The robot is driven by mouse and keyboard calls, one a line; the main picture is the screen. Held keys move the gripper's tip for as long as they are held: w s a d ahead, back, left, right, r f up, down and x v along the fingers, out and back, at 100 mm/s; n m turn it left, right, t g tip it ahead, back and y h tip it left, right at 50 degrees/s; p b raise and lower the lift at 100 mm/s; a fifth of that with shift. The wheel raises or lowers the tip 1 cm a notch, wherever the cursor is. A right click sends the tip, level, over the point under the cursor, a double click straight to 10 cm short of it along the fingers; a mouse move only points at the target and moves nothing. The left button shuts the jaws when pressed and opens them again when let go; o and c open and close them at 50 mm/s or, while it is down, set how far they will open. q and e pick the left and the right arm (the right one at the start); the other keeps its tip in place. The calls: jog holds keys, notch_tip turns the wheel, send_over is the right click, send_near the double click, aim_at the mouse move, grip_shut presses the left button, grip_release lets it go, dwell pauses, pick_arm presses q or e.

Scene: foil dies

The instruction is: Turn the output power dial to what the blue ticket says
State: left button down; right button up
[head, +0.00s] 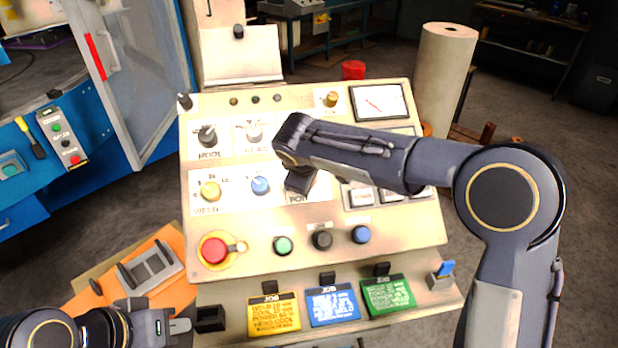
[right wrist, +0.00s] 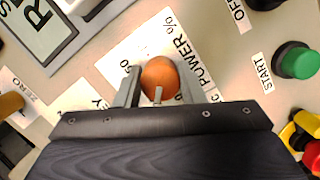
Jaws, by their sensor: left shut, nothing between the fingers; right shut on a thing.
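The output power dial (right wrist: 160,79) is a round orange-brown knob on a white label reading "POWER %" in the right wrist view. My right gripper (right wrist: 165,88) is shut on it, one finger on each side. A pale mark on the knob points toward the gripper body; most scale numbers are hidden. In the head view my right gripper (head: 300,184) covers the dial. The blue ticket (head: 333,306) lies at the panel's front between a yellow and a green ticket; its small print is too blurred to read surely. My left gripper (head: 180,326) is shut and empty at the lower left.
The sloping cream panel (head: 318,262) carries other knobs, including a yellow one (head: 209,191) and a blue one (head: 260,185). A red stop button (head: 214,250) and a green start button (head: 283,245) sit in front. A black block (head: 209,318) is close to my left gripper.

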jog(key=o, duration=1)
jog(key=b+v, duration=0.1)
jog(key=v, duration=0.6)
jog(key=shift+r, duration=0.4)
jog(key=shift+s, duration=0.15)
